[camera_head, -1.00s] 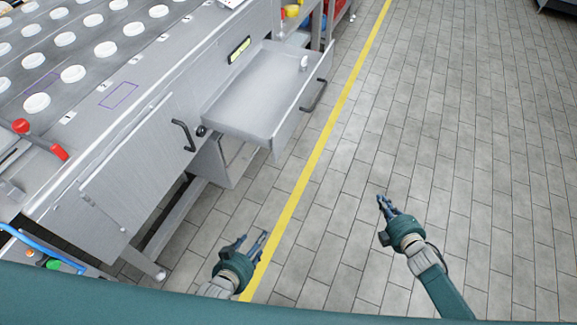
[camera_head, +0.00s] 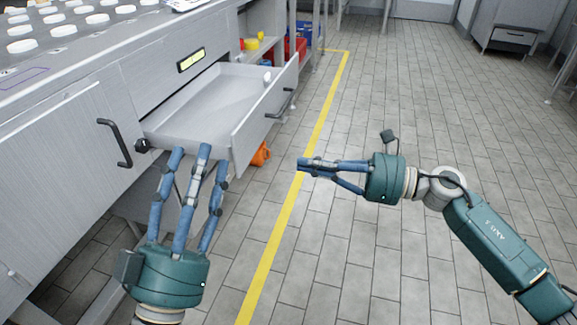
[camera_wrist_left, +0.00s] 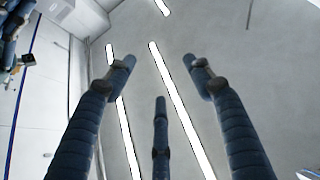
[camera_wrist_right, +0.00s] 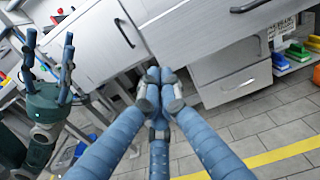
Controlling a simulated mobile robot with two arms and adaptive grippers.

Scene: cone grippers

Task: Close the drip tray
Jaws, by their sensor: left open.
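The drip tray (camera_head: 198,108) is a shallow metal drawer pulled out of the counter. Its front panel (camera_head: 262,117) has a dark bar handle (camera_head: 280,104). My left gripper (camera_head: 190,160) points up with its fingers spread, in front of the tray's near left side, and holds nothing.
A cabinet door (camera_head: 65,148) with a dark handle is left of the tray. White round lids (camera_head: 75,30) stand on the counter. An orange object (camera_head: 261,154) is below the tray front. Red and blue bins (camera_head: 296,45) stand behind. The tiled floor at right is open.

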